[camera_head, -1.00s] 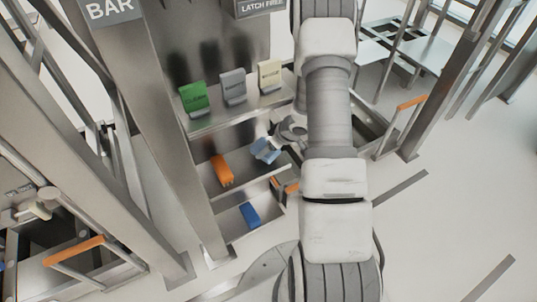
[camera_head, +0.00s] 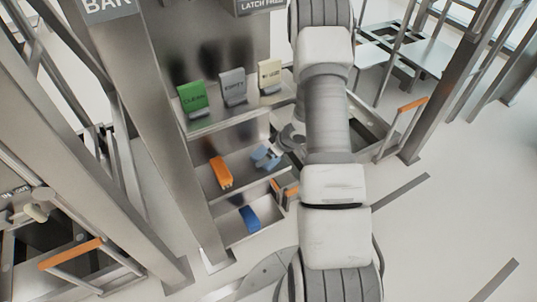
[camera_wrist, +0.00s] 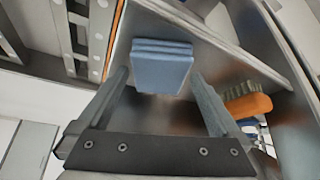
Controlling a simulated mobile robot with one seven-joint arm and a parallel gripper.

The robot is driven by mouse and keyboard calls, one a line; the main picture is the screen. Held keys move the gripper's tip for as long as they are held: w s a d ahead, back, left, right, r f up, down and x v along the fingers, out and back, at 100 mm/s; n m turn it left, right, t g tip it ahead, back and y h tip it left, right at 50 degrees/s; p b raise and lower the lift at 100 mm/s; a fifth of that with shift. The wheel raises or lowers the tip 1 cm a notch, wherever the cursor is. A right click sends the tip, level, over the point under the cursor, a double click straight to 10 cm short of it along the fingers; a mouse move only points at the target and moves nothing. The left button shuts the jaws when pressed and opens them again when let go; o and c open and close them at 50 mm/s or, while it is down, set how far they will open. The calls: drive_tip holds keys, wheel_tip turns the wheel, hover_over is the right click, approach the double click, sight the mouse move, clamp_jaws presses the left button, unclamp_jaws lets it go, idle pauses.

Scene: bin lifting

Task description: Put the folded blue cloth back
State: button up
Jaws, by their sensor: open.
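The folded blue cloth (camera_head: 266,157) is a pale blue stack on the middle shelf (camera_head: 240,192), right of the orange brush. In the wrist view the cloth (camera_wrist: 162,65) lies ahead, centred between the fingers and mostly beyond their tips. My gripper (camera_wrist: 160,76) is open, with a finger on either side of the cloth and visible space beside the cloth. Whether either finger touches it I cannot tell. In the head view my arm hides most of the gripper.
A darker blue item (camera_head: 249,217) sits on the shelf below. Green (camera_head: 192,100), grey (camera_head: 233,86) and cream (camera_head: 270,74) cards stand above. A metal post (camera_head: 165,130) borders the left.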

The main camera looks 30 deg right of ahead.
drive_tip(key=p+v, duration=0.4)
drive_tip(key=v, duration=0.7)
drive_tip(key=shift+p, duration=0.4)
drive_tip(key=shift+s+d, duration=0.15)
